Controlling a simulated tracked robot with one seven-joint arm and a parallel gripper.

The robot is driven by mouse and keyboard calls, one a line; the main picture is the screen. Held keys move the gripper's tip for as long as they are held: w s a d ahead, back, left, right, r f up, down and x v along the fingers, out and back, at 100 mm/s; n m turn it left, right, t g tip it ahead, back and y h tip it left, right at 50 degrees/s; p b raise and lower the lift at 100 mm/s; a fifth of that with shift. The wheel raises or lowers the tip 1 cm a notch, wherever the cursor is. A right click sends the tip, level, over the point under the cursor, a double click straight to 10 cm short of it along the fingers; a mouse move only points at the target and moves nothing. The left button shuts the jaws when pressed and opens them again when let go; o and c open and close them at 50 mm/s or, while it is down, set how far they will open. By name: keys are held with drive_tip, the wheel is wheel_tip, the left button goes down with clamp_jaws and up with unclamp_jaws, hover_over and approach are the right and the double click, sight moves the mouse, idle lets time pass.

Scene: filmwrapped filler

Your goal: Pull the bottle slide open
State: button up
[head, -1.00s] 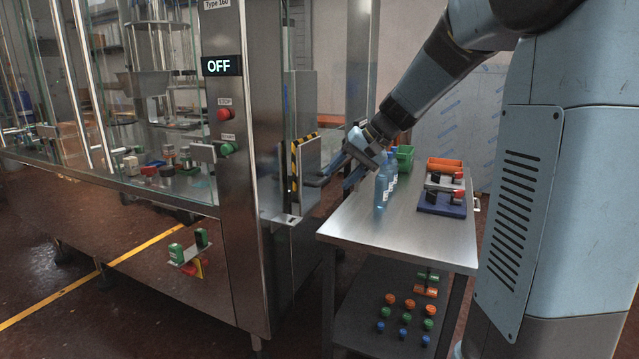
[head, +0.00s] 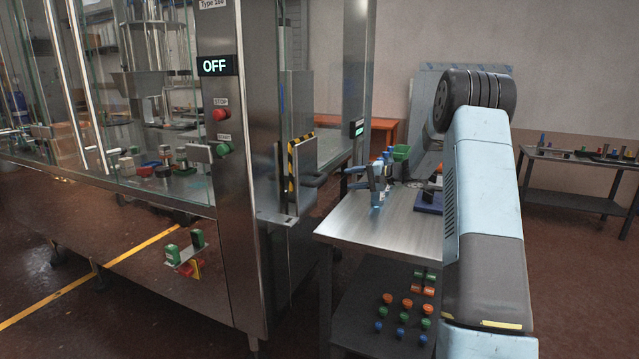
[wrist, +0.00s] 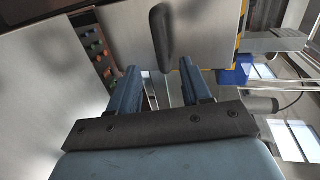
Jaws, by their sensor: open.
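The bottle slide (head: 306,168) is a grey metal panel with a black-and-yellow striped edge, at the right side of the filling machine. Its dark handle (head: 316,181) sticks out towards the table. In the wrist view the handle (wrist: 161,38) stands out from the panel (wrist: 200,30), ahead of the fingertips and roughly in line with the gap between them. My gripper (head: 357,178) is open with blue fingers, empty, above the table's left part and apart from the handle. It also shows in the wrist view (wrist: 160,85). Bottles near it are mostly hidden.
The machine display (head: 214,66) reads OFF. A second workbench (head: 575,161) stands far right.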

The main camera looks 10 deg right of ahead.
sight(320, 182)
drive_tip(key=x, duration=0.9)
drive_tip(key=w+x, duration=0.1)
drive_tip(key=x, duration=0.3)
drive_tip(key=shift+w+f, duration=0.15)
drive_tip(key=shift+c, duration=0.4)
drive_tip(key=shift+d, duration=0.1)
clamp_jaws()
drive_tip(key=shift+f, duration=0.1)
